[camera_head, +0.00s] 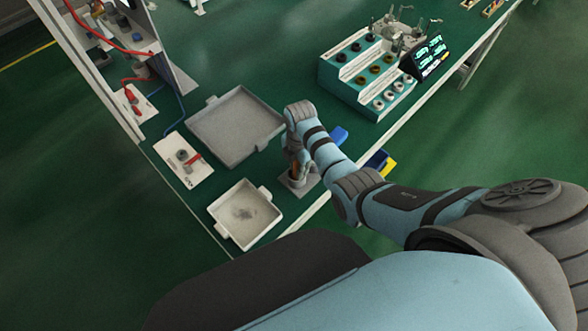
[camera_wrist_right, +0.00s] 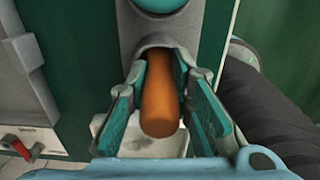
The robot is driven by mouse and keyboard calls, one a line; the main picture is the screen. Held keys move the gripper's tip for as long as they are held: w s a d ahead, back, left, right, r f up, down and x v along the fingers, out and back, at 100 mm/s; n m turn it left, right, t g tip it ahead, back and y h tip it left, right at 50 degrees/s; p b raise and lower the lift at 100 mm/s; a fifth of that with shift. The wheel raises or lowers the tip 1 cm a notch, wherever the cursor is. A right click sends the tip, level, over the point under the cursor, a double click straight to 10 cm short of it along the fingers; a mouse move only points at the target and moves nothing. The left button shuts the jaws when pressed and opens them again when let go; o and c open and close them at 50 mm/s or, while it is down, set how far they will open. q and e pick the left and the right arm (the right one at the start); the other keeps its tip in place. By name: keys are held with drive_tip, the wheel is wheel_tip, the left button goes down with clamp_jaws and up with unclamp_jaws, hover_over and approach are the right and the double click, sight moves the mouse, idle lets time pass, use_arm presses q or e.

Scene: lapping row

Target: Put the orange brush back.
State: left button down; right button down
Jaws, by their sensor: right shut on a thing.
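My right gripper (camera_head: 294,163) is near the front edge of the green bench, above a small grey stand (camera_head: 299,188). In the right wrist view my right gripper (camera_wrist_right: 161,78) has its two teal-padded fingers either side of the orange brush (camera_wrist_right: 160,104) and is shut on it. Only its smooth orange handle shows clearly; the bristle end is hidden. The handle's far end runs up to a grey rounded part with a dark opening (camera_wrist_right: 166,44). I cannot tell whether the brush is inside it or only in front of it. My left gripper is not in view.
A large grey tray (camera_head: 236,151) and a smaller pale tray (camera_head: 243,238) lie left of the gripper. A white board with a red-handled clamp (camera_head: 187,190) is beyond.

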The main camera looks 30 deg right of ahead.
drive_tip(key=shift+a+r, duration=0.1)
drive_tip(key=c, duration=1.4)
unclamp_jaws()
drive_tip(key=shift+c, duration=0.2)
drive_tip(key=shift+r+p, duration=0.4)
drive_tip(key=shift+p, duration=0.05)
wheel_tip(320, 180, up, 11)
drive_tip(key=shift+r+p, duration=0.15)
drive_tip(key=shift+p, duration=0.9)
